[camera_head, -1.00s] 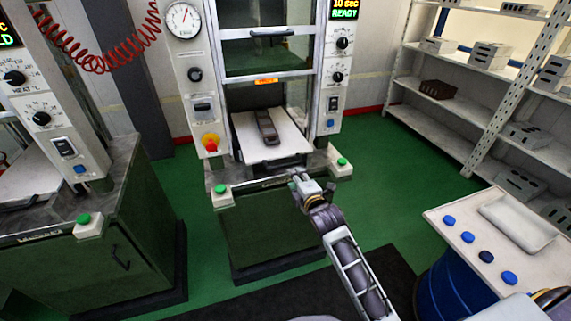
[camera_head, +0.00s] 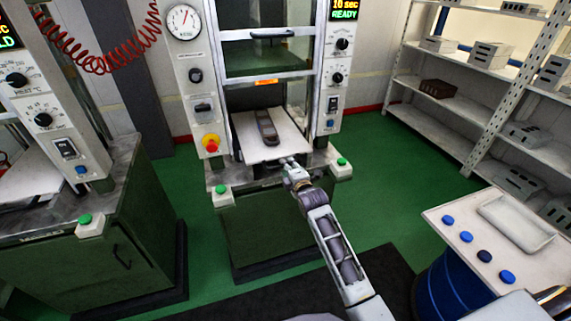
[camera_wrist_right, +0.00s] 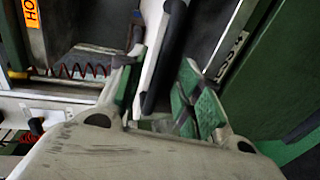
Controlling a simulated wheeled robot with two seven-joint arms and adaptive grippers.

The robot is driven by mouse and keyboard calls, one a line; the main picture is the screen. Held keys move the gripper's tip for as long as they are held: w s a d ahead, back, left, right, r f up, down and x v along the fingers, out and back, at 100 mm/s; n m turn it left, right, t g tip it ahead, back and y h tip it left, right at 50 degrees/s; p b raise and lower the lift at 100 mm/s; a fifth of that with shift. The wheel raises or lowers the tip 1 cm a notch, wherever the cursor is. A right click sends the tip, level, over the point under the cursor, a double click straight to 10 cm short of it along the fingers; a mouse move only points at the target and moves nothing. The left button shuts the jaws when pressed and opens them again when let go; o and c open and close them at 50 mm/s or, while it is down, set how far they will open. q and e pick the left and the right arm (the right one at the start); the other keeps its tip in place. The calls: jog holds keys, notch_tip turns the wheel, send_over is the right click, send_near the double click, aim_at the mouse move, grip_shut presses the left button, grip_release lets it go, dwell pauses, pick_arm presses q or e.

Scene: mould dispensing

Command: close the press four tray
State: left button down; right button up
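The press (camera_head: 185,85) in the middle of the head view has its tray (camera_head: 248,129) slid out at the front, a pale plate carrying a dark mould (camera_head: 267,128). My right gripper (camera_head: 287,165) is at the tray's front edge, just below it. In the right wrist view, the gripper's two green-padded fingers (camera_wrist_right: 157,75) are apart. A black bar (camera_wrist_right: 168,55), seemingly the tray's handle, runs between them beside a white edge. Contact with the fingers is unclear. My left gripper is out of view.
The press display (camera_head: 344,9) reads 10 sec READY. Green buttons (camera_head: 221,189) flank the press front. Another press (camera_head: 50,130) stands at the left. Shelves (camera_head: 480,100) and a white-topped table with blue buttons (camera_head: 450,205) are at the right. Green floor lies between.

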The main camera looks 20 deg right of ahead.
jog(key=shift+x, duration=1.55)
grip_shut()
